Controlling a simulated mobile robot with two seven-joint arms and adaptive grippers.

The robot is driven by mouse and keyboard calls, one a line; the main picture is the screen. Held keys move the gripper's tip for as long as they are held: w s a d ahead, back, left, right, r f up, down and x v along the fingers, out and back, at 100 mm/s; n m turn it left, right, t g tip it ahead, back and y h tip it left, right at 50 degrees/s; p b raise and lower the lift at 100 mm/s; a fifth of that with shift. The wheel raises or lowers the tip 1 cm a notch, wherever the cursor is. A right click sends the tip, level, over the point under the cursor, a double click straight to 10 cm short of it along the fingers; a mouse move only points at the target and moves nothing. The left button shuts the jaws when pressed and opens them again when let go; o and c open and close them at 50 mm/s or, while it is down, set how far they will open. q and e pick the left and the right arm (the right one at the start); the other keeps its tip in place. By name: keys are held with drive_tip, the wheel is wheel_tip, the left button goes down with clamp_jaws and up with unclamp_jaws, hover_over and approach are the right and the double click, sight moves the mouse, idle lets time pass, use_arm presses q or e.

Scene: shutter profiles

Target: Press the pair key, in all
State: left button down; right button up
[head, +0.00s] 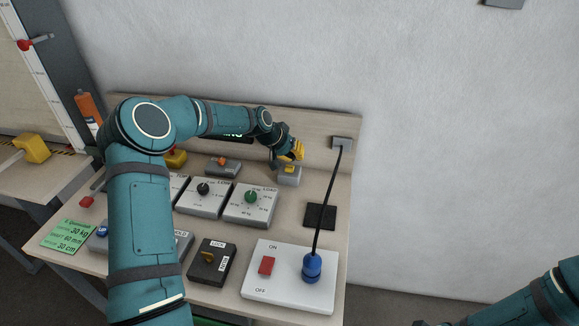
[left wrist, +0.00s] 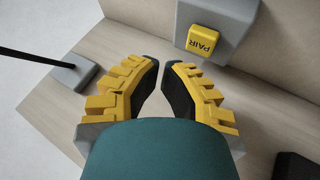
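The pair key (left wrist: 204,42) is a yellow square button marked PAIR on a grey box (left wrist: 240,18) at the top of the left wrist view. In the head view the key (head: 290,169) and its box (head: 289,180) are at the back right of the bench. My left gripper (head: 298,150) is just above and behind the key there, apart from it as far as I can tell. In the left wrist view its yellow and black fingers (left wrist: 161,68) are slightly parted with nothing between them. The key lies beyond the fingertips, to their right.
A black cable runs from a wall socket (head: 342,144) to a blue plug (head: 312,268) on a white ON/OFF panel (head: 288,290). Dial boxes (head: 250,204) and a lock switch box (head: 212,262) stand in front. A green-lettered display is partly hidden behind my left arm.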

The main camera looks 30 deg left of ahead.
use_arm(q)
drive_tip(key=shift+r+p, duration=0.8)
drive_tip(key=shift+r, duration=1.15)
